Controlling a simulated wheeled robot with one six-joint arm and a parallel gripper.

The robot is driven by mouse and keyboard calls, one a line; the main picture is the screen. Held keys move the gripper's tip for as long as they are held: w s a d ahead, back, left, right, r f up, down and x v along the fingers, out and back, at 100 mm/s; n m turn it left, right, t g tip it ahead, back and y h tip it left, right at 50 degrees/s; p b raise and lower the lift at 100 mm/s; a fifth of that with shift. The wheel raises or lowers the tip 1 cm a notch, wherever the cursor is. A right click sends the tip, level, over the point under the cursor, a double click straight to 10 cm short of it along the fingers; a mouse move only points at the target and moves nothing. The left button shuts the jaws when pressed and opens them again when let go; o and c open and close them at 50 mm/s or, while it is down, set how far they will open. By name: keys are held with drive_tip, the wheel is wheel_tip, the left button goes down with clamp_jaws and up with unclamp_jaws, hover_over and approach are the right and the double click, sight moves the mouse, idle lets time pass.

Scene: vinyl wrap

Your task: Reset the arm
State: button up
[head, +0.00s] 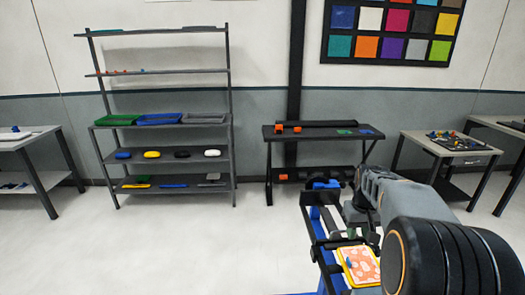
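My arm reaches forward from the lower right of the head view, with a large dark ribbed joint nearest the camera and grey links beyond it. Dark parts at its far lower end (366,236) seem to be my gripper, above a blue-and-black frame (318,222). The fingers are too small and too covered by the arm to tell open from shut. I see nothing clearly held. A yellow-edged pink patterned panel (360,264) lies on the frame just beneath the arm.
A grey shelf rack (232,140) with colored bins stands at the back left. A dark bench (305,138) stands at the back middle. Side tables stand at left (28,142) and right (425,140). The floor (170,250) at front left is clear.

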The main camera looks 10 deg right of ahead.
drive_tip(key=s+a+r+n+t, duration=0.1)
drive_tip(key=s+a+t, duration=0.3)
drive_tip(key=s+a, duration=0.9)
drive_tip(key=a, duration=0.3)
drive_tip(key=shift+s+a+r, duration=0.15)
drive_tip(key=shift+s+a, duration=0.15)
